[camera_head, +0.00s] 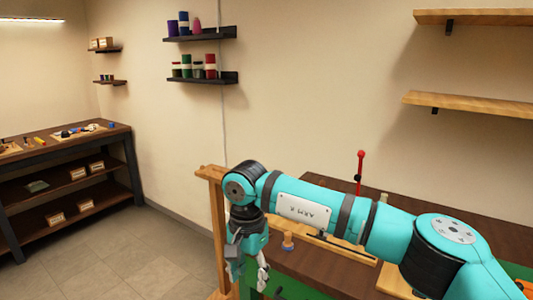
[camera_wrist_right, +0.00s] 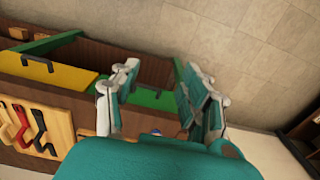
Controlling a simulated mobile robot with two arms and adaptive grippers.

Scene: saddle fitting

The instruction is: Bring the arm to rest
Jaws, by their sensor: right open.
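My right arm (camera_head: 320,208) stretches across the head view from the lower right to the centre, in teal and dark grey. Its right gripper (camera_head: 250,270) hangs down at the arm's left end, beside the wooden bench. In the right wrist view the two fingers of the right gripper (camera_wrist_right: 160,95) stand apart with nothing between them. My left gripper does not show in either view.
A dark wooden bench (camera_head: 415,200) stands behind and under the arm, with a red-topped rod (camera_head: 360,165) upright on it. Wall shelves (camera_head: 465,103) hang at the upper right. A workbench (camera_head: 100,137) stands at the left. Tiled floor (camera_head: 150,255) lies open between.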

